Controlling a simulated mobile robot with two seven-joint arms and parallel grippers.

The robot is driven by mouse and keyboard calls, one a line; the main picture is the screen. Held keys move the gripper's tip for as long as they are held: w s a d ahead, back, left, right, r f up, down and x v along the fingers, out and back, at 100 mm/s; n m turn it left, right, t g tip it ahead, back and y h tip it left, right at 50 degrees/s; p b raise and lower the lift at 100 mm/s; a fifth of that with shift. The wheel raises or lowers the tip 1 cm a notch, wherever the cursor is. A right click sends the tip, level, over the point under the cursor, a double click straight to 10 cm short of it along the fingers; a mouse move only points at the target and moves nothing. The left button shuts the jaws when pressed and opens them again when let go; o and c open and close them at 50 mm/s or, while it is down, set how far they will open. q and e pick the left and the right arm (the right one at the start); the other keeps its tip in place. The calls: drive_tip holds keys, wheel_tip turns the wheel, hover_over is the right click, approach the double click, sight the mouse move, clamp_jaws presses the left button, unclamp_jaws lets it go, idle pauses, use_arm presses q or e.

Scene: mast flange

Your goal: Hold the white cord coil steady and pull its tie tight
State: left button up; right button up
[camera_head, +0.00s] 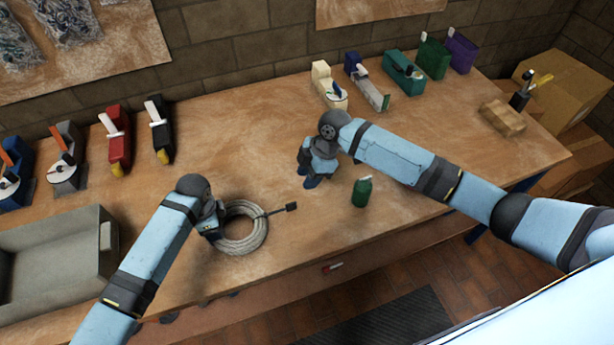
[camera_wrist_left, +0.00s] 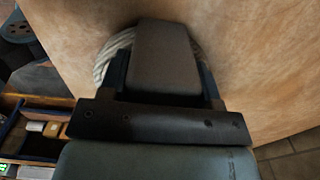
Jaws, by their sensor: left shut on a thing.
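The white cord coil (camera_head: 256,236) lies flat on the table near its front edge. Its dark tie (camera_head: 291,207) sticks out to the right from the coil and ends in a small black tab. My left gripper (camera_head: 214,226) is shut on the coil's left side and hides part of it. In the left wrist view the coil (camera_wrist_left: 113,50) shows behind the gripper body, whose fingertips are hidden. My right gripper (camera_head: 307,178) points down above the table, behind and right of the tab. Its fingers look apart, with nothing seen between them.
A small green canister (camera_head: 362,192) stands right of the tab. A grey bin (camera_head: 60,250) is at the left. Several tape dispensers and staplers, such as a red one (camera_head: 119,140), line the back. A wooden block (camera_head: 503,118) lies at the right. The middle of the table is clear.

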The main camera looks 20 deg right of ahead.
use_arm(q)
drive_tip(key=o, duration=1.2)
drive_tip(key=shift+c, duration=0.2)
